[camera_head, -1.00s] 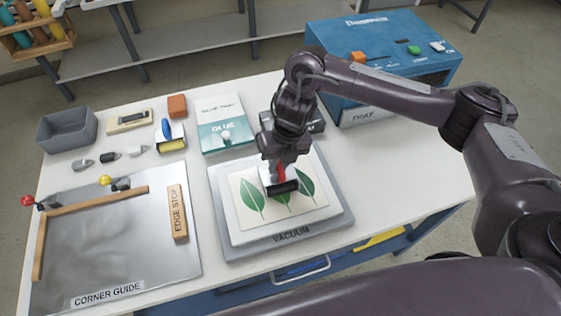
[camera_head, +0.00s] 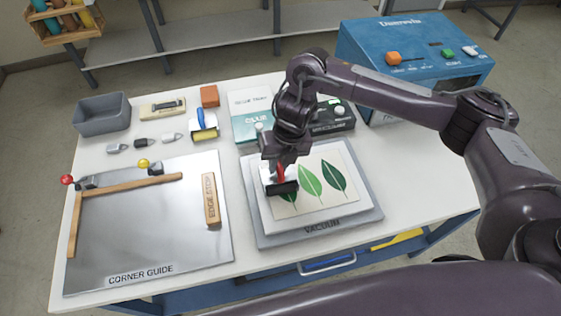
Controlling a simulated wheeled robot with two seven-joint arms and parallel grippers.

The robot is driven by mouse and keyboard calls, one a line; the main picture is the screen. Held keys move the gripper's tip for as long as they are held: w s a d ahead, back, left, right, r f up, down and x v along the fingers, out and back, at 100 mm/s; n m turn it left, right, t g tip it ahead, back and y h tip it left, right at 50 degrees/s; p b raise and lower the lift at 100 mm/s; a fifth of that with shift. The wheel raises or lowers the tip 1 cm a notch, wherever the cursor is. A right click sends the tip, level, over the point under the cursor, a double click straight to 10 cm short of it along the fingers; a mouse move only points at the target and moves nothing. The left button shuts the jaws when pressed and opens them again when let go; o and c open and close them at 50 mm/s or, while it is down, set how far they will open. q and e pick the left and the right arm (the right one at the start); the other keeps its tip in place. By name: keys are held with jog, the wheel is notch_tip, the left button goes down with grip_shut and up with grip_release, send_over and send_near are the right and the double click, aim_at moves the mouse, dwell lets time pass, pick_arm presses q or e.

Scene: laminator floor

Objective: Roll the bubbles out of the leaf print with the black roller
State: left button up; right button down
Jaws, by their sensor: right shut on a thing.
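The leaf print (camera_head: 325,200), a cream sheet with three green leaves, lies on a white sheet on the grey vacuum plate (camera_head: 322,228). My right gripper (camera_head: 279,164) points down over the print's left side, shut on the red handle of the black roller (camera_head: 283,188). The roller's dark cylinder is over the left leaf and hides much of it. It looks to be at the print's surface, but I cannot tell how firmly it touches. No bubbles can be made out at this size. My left gripper is not in view.
Left of the plate is the corner guide (camera_head: 140,272) with an edge stop (camera_head: 211,200). Behind are a blue-handled yellow roller (camera_head: 204,132), a glue box (camera_head: 250,102) and a grey bin (camera_head: 103,117). The blue laminator (camera_head: 365,50) stands at the back right. The table's right end is clear.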

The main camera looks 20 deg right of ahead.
notch_tip(320, 180, up, 3)
jog(key=shift+w+a+f+p, duration=0.1)
jog(key=shift+w+p, duration=0.05)
jog(key=shift+p, duration=0.2)
jog(key=shift+r+p, duration=0.25)
jog(key=shift+p, duration=0.1)
jog(key=shift+d+r+p, duration=0.4)
jog(key=shift+r+p, duration=0.3)
jog(key=shift+r, duration=0.1)
jog(key=shift+r+p, duration=0.7)
jog(key=shift+r, duration=0.05)
jog(key=shift+a+r+p, duration=0.15)
jog(key=shift+r+p, duration=0.5)
jog(key=shift+r, duration=0.2)
jog(key=shift+s, duration=0.2)
jog(key=shift+w, duration=0.1)
